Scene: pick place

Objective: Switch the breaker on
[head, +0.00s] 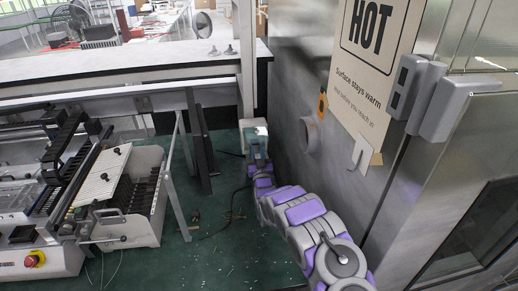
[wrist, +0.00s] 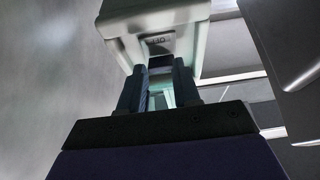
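The breaker is a pale grey-green box (wrist: 185,28) at the top of the wrist view, with a small marked plate (wrist: 159,42) on its underside. A dark recess or switch part (wrist: 160,62) shows below the plate; which it is, I cannot tell. My gripper (wrist: 160,70) points up at it, with its two dark fingers apart on either side of that part. Contact with it is not clear. In the head view, the breaker box (head: 256,131) is small at the far end of my arm, with my gripper (head: 257,153) against or just below it.
A metal wall (head: 290,85) with a "HOT" sign (head: 370,75), a round pipe stub (head: 309,135) and a hook (head: 360,152) stands close right of my arm. Grey handles (head: 420,95) jut out at right. A machine bench (head: 130,190) is at left; green floor (head: 235,250) lies between.

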